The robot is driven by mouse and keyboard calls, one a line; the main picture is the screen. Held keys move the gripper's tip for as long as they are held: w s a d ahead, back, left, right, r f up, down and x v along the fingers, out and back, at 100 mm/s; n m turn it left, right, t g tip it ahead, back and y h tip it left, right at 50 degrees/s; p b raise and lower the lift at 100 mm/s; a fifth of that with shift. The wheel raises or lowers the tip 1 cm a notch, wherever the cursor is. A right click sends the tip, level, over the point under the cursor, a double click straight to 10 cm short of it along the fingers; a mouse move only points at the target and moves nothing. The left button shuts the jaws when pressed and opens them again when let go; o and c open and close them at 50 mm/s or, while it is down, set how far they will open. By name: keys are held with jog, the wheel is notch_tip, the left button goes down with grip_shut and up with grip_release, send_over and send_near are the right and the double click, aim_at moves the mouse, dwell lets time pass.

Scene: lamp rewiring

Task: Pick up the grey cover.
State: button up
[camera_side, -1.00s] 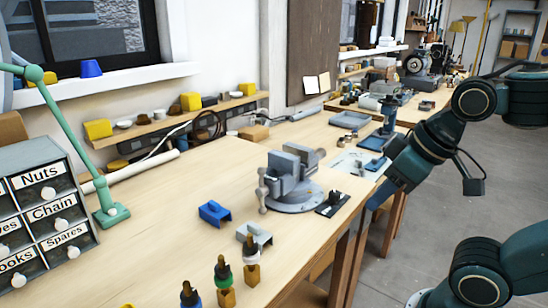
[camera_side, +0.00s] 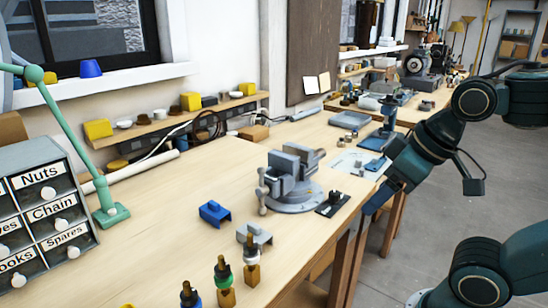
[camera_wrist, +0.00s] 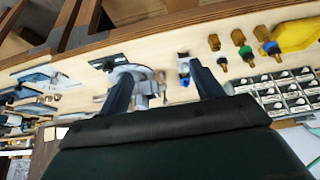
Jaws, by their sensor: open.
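The grey cover (camera_side: 255,236) is a small open-sided channel piece lying on the wooden bench near its front edge. It also shows small in the wrist view (camera_wrist: 183,56), up between my fingers and closer to the right one. My gripper (camera_side: 373,206) is to the right of the cover in the side view, past the vise and well apart from it. In the wrist view my gripper (camera_wrist: 162,70) has its two fingers spread, with nothing held between them.
A blue cover (camera_side: 214,213) lies just behind the grey one. A grey vise (camera_side: 290,180) stands between the grey cover and my gripper, with a dark plate (camera_side: 332,204) beside it. Several bulb-holder-like posts (camera_side: 222,275) stand at the front. A labelled drawer cabinet (camera_side: 45,215) is at left.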

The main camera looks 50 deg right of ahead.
jog(key=g, duration=0.6)
send_over(254, 224)
notch_tip(254, 224, down, 4)
jog(key=shift+f, duration=0.1)
jog(key=shift+f, duration=4.3)
